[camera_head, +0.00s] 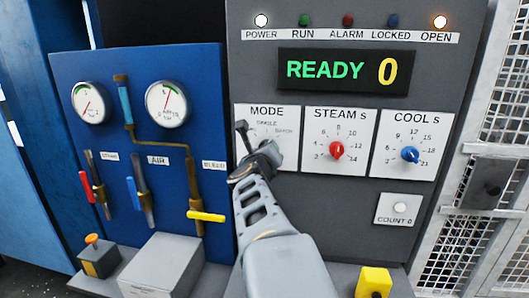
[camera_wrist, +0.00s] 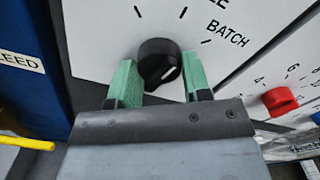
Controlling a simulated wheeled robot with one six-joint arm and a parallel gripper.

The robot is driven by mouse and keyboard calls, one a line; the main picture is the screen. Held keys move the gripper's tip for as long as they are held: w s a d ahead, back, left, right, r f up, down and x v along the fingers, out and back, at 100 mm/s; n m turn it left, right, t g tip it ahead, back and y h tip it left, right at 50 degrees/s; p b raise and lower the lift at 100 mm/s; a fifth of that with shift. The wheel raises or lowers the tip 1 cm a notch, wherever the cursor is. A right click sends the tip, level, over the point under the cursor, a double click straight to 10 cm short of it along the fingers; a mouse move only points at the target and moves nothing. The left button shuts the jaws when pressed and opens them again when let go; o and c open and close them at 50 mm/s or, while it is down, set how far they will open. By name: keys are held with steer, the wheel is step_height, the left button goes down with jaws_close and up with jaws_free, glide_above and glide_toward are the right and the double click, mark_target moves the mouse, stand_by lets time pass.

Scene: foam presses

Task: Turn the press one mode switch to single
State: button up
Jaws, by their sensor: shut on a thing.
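The press one mode switch is a round black knob (camera_wrist: 159,55) with a short white line on its face, on the white MODE panel (camera_wrist: 100,35). My gripper (camera_wrist: 160,68) has its two green fingers on either side of the knob and is shut on it. Tick marks surround the knob's upper side, and the word BATCH shows at upper right. I cannot tell which mark the white line points at. In the head view my gripper (camera_head: 254,150) is at the MODE panel (camera_head: 288,149) and hides the knob; SINGLE is printed above it.
Right of the MODE panel are the STEAM dial (camera_head: 337,150) with a red knob and the COOL dial (camera_head: 410,154) with a blue knob. The display (camera_head: 345,72) reads READY 0; POWER and OPEN lamps are lit. A yellow-handled valve (camera_head: 206,216) stands left of my arm.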

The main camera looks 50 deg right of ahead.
steer(key=shift+n, duration=1)
steer(key=o, duration=0.9)
